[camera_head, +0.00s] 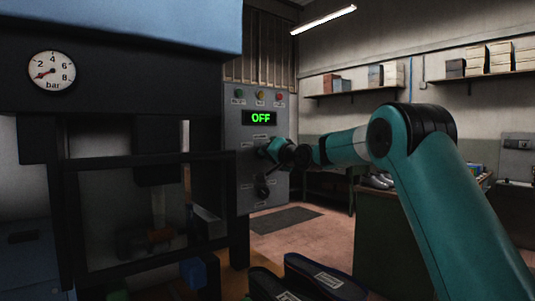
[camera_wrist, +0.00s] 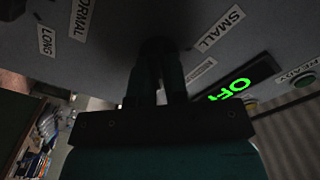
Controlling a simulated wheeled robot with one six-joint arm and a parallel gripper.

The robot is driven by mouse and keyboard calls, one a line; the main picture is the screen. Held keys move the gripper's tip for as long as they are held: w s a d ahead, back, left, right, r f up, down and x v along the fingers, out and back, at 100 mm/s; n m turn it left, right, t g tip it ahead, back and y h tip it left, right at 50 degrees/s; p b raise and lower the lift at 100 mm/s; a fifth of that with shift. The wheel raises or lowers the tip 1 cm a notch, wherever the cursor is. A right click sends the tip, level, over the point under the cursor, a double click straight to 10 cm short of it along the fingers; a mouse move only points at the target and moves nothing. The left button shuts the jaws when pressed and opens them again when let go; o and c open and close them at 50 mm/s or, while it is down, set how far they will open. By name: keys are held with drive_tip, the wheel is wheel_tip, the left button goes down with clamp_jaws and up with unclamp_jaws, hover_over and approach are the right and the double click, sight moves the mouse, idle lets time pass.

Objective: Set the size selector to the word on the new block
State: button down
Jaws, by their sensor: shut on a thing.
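The grey control panel (camera_head: 233,107) stands right of the press, with a green OFF display (camera_head: 260,118). My gripper (camera_head: 264,151) is at the panel below the display and covers the upper knob there. In the wrist view my gripper (camera_wrist: 160,55) is shut on a dark knob (camera_wrist: 157,44), apparently the size selector. A SMALL label (camera_wrist: 221,28) is beside it; another label (camera_wrist: 201,69) is too small to read. The knob's pointing direction is hidden. A lower black knob (camera_head: 262,189) is free. I cannot identify the new block or read its word.
NORMAL (camera_wrist: 81,17) and LONG (camera_wrist: 46,40) labels show on the panel. Several buttons (camera_head: 260,96) sit above the display. The press frame (camera_head: 150,157) is close on the left, with a pressure gauge (camera_head: 51,72). Dark labelled items (camera_head: 327,277) lie at the front. A bench stands behind my arm.

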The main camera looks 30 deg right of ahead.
drive_tip(key=c, duration=1.1)
unclamp_jaws()
drive_tip(key=shift+c, duration=0.2)
drive_tip(key=shift+s, duration=0.1)
drive_tip(key=s+d+b, duration=0.3)
drive_tip(key=s+b, duration=0.3)
drive_tip(key=s, duration=1.1)
drive_tip(key=shift+d, duration=0.2)
